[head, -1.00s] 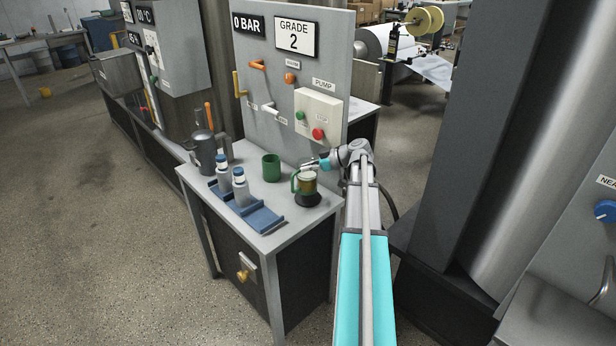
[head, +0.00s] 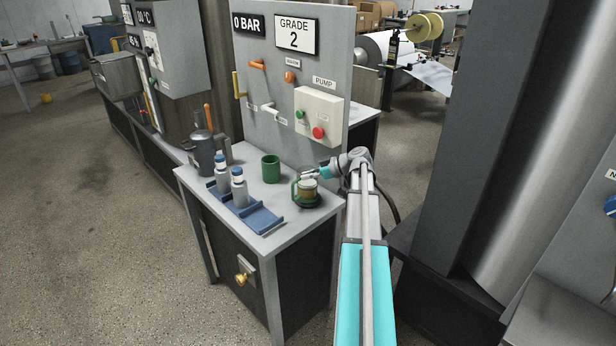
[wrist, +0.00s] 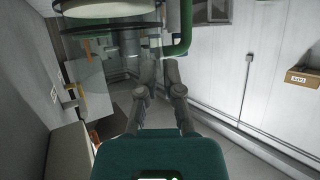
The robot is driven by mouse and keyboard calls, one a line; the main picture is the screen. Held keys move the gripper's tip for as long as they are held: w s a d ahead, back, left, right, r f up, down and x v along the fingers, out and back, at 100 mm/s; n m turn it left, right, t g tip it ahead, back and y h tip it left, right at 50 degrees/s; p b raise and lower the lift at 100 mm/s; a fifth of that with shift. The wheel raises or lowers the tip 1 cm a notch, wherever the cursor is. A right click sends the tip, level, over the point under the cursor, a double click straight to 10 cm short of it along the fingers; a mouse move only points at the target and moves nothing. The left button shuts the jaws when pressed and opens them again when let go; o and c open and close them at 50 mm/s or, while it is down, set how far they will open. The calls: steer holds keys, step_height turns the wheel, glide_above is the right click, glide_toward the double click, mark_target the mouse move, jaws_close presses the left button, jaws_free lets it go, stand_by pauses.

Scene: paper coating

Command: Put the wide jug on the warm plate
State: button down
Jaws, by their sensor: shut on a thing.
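The wide jug (head: 307,188) is clear with a green handle and pale brown contents. It is upright over the dark round warm plate (head: 308,205) at the right front of the bench; I cannot tell whether its base touches the plate. My gripper (head: 311,173) reaches in from the right and is shut on the jug's handle. In the wrist view, the fingers (wrist: 160,72) close near the green handle (wrist: 181,42), and part of the jug's body (wrist: 110,10) shows at the top.
A green mug (head: 271,168) stands just left of the jug. A blue rack (head: 258,219) with two bottles lies in front of it, and a dark grey can (head: 204,152) stands behind the rack. A grey control panel (head: 340,60) rises at the bench's back.

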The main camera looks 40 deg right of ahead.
steer(key=c, duration=0.8)
jaws_free()
steer(key=p+v, duration=0.5)
steer(key=v, duration=0.7)
steer(key=shift+s, duration=0.1)
steer(key=shift+a, duration=0.1)
